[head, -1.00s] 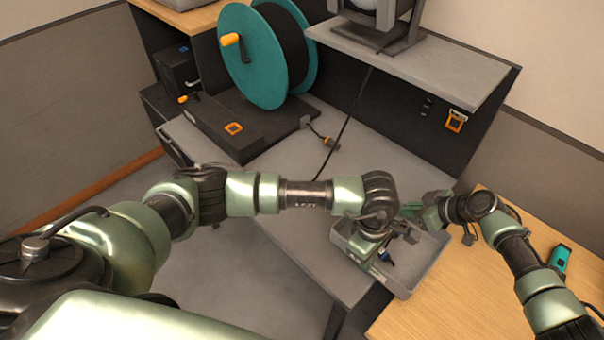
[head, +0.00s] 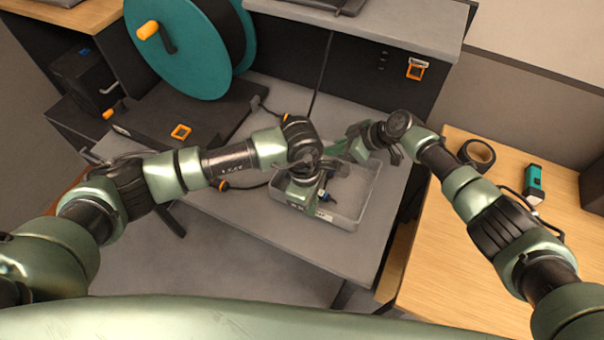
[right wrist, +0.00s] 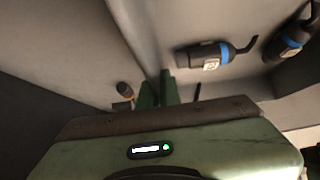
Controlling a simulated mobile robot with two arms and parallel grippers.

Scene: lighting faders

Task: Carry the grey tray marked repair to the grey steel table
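The grey tray (head: 349,218) is over the right part of the grey steel table (head: 235,215). A small pale label shows on its near wall; its wording is too small to read. Dark plugs with blue rings lie inside, and two show in the right wrist view (right wrist: 205,57). My left gripper (head: 303,192) is at the tray's near left side and appears shut on its wall; the fingertips are partly hidden by the wrist. My right gripper (head: 346,147) is shut on the far rim, its fingers (right wrist: 158,92) on either side of the wall. I cannot tell whether the tray touches the table.
A teal cable reel (head: 180,45) stands on a dark base (head: 165,120) at the back left. A raised grey shelf (head: 370,25) is behind the tray. A wooden desk (head: 450,260) at right holds black tape (head: 477,153) and a teal device (head: 534,182). A cabled plug lies left of the tray.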

